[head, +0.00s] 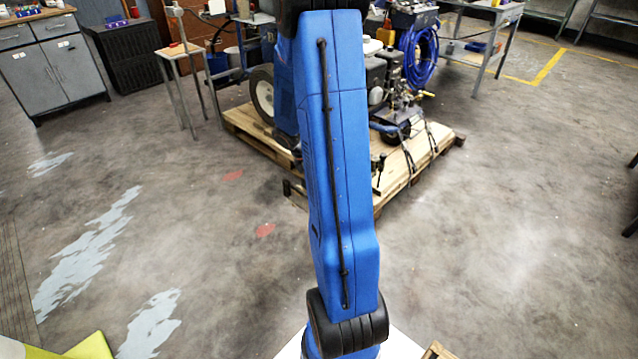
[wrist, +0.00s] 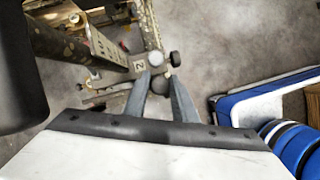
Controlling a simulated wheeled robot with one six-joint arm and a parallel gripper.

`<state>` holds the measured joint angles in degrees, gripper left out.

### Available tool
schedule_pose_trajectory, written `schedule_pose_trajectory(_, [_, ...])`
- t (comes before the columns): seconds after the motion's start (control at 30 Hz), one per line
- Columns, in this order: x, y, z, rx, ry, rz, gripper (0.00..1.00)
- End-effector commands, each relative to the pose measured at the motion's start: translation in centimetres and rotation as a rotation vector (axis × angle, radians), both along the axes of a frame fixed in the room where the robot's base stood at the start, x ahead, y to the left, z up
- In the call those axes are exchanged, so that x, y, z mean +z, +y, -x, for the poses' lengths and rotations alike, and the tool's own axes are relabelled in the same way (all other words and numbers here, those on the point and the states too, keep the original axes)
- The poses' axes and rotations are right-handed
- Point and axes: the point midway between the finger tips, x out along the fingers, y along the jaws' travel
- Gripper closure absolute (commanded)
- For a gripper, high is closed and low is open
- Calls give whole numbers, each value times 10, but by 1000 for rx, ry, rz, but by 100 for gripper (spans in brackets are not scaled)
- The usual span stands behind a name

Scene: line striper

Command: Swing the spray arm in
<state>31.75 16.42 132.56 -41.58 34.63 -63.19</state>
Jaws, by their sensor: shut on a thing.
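The line striper (head: 388,105) stands on a wooden pallet in the head view, partly hidden behind my blue arm. In the wrist view, my gripper (wrist: 160,80) has its two grey fingers close around a small dark knob-like part. This part is at the end of a worn, paint-speckled bar, which looks like the spray arm (wrist: 68,46). A small plate marked "2" (wrist: 139,66) sits just left of the fingertips, with round knobs beside it. The exact grip is partly hidden by the fingers. My gripper is hidden in the head view.
The pallet (head: 412,165) has straps over it and open concrete floor around it. A small stool-like table (head: 180,52) and grey cabinets (head: 50,70) stand at the left. A workbench (head: 490,22) is at the back right. A blue-and-white part (wrist: 265,95) lies right of my gripper.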

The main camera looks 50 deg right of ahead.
Motion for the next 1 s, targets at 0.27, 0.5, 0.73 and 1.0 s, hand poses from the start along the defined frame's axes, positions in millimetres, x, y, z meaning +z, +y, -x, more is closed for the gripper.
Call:
schedule_pose_trajectory(0.27, [0, -1, 4, -4, 8, 0, 57])
schedule_pose_trajectory(0.5, [0, 0, 2, -3, 5, 0, 57])
schedule_pose_trajectory(0.73, [19, 6, -2, -3, 1, 3, 57])
schedule_pose_trajectory(1.0, [67, 24, -10, -2, 1, 2, 57])
